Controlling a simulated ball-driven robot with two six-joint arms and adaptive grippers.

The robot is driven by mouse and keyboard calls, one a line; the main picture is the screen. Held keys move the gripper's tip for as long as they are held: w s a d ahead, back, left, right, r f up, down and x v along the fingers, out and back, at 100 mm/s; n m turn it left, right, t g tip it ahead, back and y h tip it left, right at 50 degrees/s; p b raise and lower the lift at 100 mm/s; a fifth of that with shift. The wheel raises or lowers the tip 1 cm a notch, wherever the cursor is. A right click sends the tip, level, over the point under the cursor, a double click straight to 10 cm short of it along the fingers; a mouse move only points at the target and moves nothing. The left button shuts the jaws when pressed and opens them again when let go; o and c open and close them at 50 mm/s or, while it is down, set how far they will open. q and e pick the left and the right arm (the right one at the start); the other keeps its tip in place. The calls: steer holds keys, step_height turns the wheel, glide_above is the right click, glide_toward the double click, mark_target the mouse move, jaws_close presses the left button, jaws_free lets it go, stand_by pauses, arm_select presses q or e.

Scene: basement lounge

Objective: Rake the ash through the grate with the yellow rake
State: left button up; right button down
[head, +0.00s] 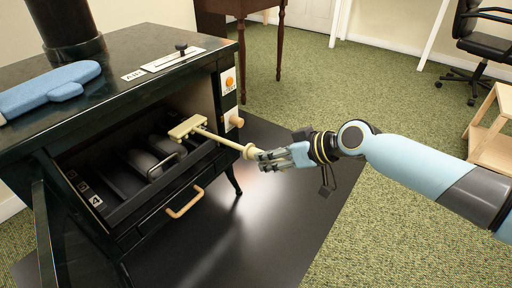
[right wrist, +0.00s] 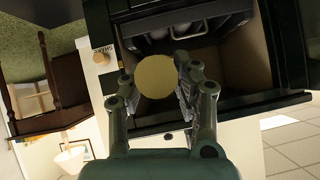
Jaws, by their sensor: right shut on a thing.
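My right gripper (head: 284,157) is shut on the handle end of the pale yellow rake (head: 220,138), in front of the black stove (head: 120,125). The rake's toothed head (head: 187,127) is inside the stove opening, toward the right end of the grate (head: 130,178). I cannot tell if the head touches it. Rounded grey shapes lie along the grate; I cannot make out which is ash. In the right wrist view the fingers (right wrist: 196,85) are beside the round pale handle end (right wrist: 155,80). My left gripper is not in view.
A blue mitt (head: 50,90) lies on the stove top near the black flue pipe (head: 65,25). A wooden drawer handle (head: 185,203) is below the opening, and a wooden knob (head: 236,121) is at its right. The dark floor mat (head: 270,205) in front is clear.

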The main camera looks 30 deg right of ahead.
steer(key=s+d, duration=0.3)
steer(key=s, duration=0.6)
steer(key=shift+s+d+r, duration=0.15)
steer(key=shift+s+r, duration=0.05)
steer(key=shift+r, duration=0.2)
